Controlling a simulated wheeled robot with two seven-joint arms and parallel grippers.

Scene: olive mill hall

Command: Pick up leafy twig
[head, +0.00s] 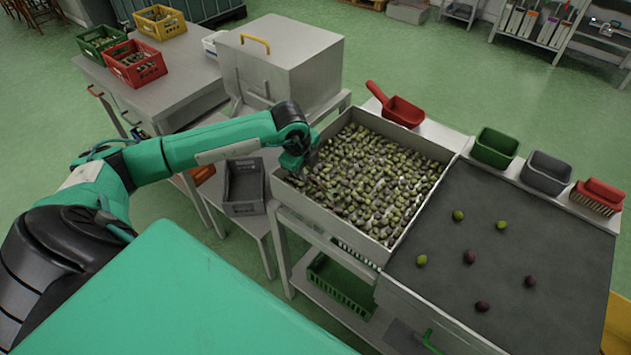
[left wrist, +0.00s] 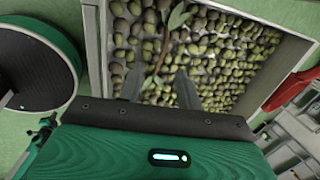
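The leafy twig (left wrist: 163,48) shows in the left wrist view, a thin brown stem with narrow green leaves lying over the olives. Its lower end reaches down between the two fingers of my left gripper (left wrist: 159,82). The fingers are apart, with a gap on both sides of the stem. In the head view my left gripper (head: 303,168) is low over the left edge of the olive tray (head: 421,140). There I cannot make out the twig, which the gripper may hide. My right gripper is in neither view.
The tray's metal walls stand close around the gripper. A red scoop (head: 398,108) lies on the ledge behind. A dark sorting mat (head: 500,262) with several loose olives is to the right. A grey crate (head: 244,187) and a steel box (head: 282,60) stand to the left.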

